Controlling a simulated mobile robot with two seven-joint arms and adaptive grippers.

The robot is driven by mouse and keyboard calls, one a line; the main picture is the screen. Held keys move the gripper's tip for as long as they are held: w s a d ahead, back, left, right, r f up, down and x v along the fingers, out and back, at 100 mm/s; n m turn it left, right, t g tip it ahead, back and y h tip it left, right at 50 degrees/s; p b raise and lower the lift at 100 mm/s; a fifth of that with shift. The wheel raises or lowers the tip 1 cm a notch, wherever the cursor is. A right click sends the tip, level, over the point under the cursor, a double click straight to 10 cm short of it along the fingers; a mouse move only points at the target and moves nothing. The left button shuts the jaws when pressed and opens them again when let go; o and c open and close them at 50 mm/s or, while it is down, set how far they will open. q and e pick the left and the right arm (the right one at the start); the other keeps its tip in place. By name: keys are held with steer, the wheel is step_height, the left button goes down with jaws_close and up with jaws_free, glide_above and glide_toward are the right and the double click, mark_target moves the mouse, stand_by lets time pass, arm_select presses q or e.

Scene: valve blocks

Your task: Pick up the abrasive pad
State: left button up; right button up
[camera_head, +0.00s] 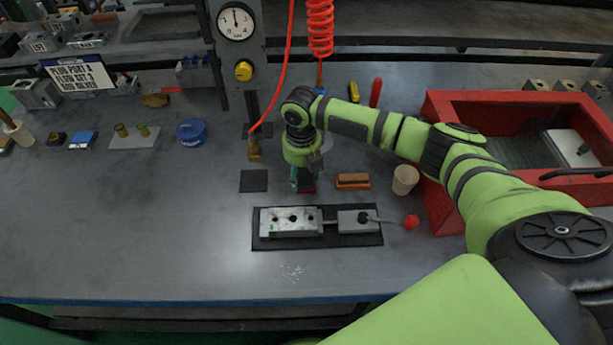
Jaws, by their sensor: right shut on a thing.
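My right gripper (305,181) points down over the middle of the table, behind the grey valve block. It is shut on a small dark red pad, the abrasive pad (309,187), which is mostly hidden by the fingers. I cannot tell whether the pad still touches the table. My left gripper is not in view.
A brown block (352,180) and a beige cup (405,180) stand right of the gripper. The valve block (291,221) lies in front on a black mat (317,241). A red crate (440,205) is at the right. A red coiled hose (320,28) hangs behind. The table's left front is clear.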

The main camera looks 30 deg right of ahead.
mark_target(305, 176)
steer(key=shift+s+f, duration=0.15)
steer(key=shift+s, duration=0.05)
steer(key=shift+r, duration=0.25)
steer(key=r, duration=0.2)
steer(key=r+b, duration=0.1)
steer(key=r, duration=0.1)
steer(key=shift+s+d, duration=0.2)
steer(key=shift+s, duration=0.1)
steer(key=s+r, duration=0.2)
steer(key=s, duration=0.1)
steer(key=s+d+r, duration=0.1)
steer(key=s+r, duration=0.1)
steer(key=s, duration=0.2)
steer(key=s+d+r+b, duration=0.1)
steer(key=s+r, duration=0.1)
steer(key=s, duration=0.1)
steer(key=shift+s+d+r, duration=0.1)
steer(key=shift+s+r, duration=0.15)
